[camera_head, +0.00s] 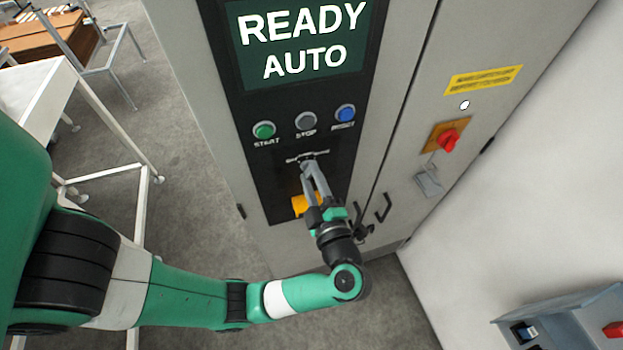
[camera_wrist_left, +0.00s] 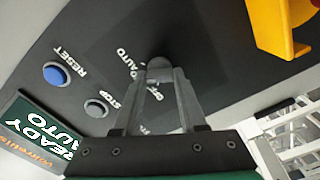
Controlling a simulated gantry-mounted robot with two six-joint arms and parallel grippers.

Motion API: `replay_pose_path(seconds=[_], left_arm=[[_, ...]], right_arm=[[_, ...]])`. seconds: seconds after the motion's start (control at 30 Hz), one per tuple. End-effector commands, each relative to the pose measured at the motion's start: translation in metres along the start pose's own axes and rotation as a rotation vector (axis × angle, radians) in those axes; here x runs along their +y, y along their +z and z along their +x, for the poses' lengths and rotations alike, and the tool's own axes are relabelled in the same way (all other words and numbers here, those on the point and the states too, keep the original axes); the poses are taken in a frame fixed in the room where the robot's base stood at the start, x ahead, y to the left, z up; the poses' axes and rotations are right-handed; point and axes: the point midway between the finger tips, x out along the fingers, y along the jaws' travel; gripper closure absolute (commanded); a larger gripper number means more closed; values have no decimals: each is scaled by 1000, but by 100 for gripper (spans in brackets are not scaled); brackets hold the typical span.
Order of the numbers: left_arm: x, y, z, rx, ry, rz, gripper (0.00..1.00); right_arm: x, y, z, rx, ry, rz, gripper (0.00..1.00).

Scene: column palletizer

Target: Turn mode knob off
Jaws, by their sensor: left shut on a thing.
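The dark mode knob (camera_wrist_left: 159,63) sits on the black control panel, with white lettering including AUTO beside it in the left wrist view. My left gripper (camera_head: 308,162) reaches the panel below the buttons in the head view. In the left wrist view its two grey fingers (camera_wrist_left: 160,73) are closed on either side of the knob. The fingers hide most of the knob and part of its lettering, so I cannot tell its exact pointing direction. The screen (camera_head: 303,42) above reads READY AUTO. My right gripper is not in view.
Green START (camera_head: 264,130), grey STOP (camera_head: 305,121) and blue RESET (camera_head: 345,114) buttons sit just above the knob. A yellow part (camera_head: 299,204) juts out below it. A red switch (camera_head: 449,139) and a black handle (camera_head: 383,208) are on the cabinet to the right.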

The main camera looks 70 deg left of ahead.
Motion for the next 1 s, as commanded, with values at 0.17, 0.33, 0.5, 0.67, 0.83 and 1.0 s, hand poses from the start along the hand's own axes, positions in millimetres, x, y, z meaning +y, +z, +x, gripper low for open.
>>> replay_pose_path(seconds=[0.17,0.33,0.5,0.67,0.83,1.0], left_arm=[[-4,2,0,2,1,-171,100],[-5,2,0,2,0,-332,100],[-6,2,0,1,0,-495,100],[-6,3,0,1,0,-648,100],[-7,3,0,1,1,-810,100],[-7,4,0,1,1,-970,100]], right_arm=[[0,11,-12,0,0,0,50],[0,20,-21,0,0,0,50],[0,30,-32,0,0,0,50],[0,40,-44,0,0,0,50],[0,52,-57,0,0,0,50],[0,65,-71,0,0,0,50]])
